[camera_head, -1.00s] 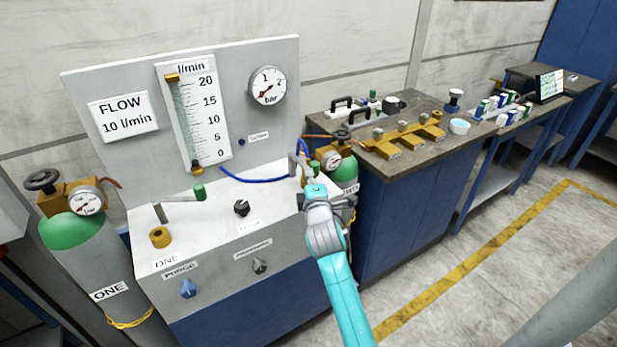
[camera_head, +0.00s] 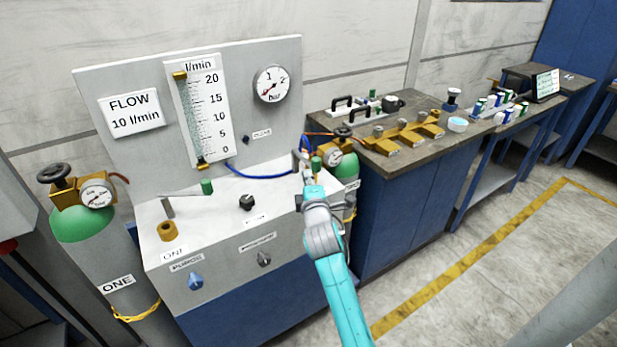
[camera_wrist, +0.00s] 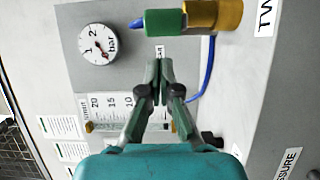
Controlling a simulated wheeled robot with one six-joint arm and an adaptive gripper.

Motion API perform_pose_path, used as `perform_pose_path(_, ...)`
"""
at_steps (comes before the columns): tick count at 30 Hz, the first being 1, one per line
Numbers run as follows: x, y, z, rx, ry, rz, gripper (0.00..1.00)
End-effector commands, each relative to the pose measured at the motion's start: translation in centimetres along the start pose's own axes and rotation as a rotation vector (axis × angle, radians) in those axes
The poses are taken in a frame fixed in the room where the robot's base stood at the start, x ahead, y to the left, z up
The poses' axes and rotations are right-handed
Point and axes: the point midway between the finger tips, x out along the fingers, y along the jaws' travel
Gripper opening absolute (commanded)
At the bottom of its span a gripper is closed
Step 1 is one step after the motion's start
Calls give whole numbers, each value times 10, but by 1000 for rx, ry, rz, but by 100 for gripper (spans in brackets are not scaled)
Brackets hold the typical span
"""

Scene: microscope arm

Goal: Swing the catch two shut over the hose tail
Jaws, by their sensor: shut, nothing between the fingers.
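Catch two has a green grip (camera_head: 316,163), which stands at the right end of the grey console. In the wrist view the green grip (camera_wrist: 164,22) lies at the top, in line with and close to the brass hose tail (camera_wrist: 214,15). I cannot tell whether the catch is seated over the tail. A label starting "TW" is beside it. My gripper (camera_wrist: 158,72) is shut and empty, its fingertips apart from the green grip in the picture. In the head view my gripper (camera_head: 308,180) is just below the grip and hides part of the catch.
A blue hose (camera_head: 262,176) runs across the console back. Catch one's green grip (camera_head: 207,187) stands away from its brass tail (camera_head: 167,231). The upright flow panel (camera_head: 136,165) is behind. A green-topped cylinder (camera_head: 346,166) and the workbench (camera_head: 420,160) are on the right.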

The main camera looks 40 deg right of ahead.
Motion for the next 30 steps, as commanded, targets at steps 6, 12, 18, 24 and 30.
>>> perform_pose_path(6,-26,-1,37,1,-4,0,0)
perform_pose_path(12,-43,-1,62,2,-2,-1,0)
perform_pose_path(18,-51,-1,72,1,0,0,0)
perform_pose_path(24,-52,0,73,2,2,0,0)
perform_pose_path(30,-63,-12,65,33,19,-10,0)
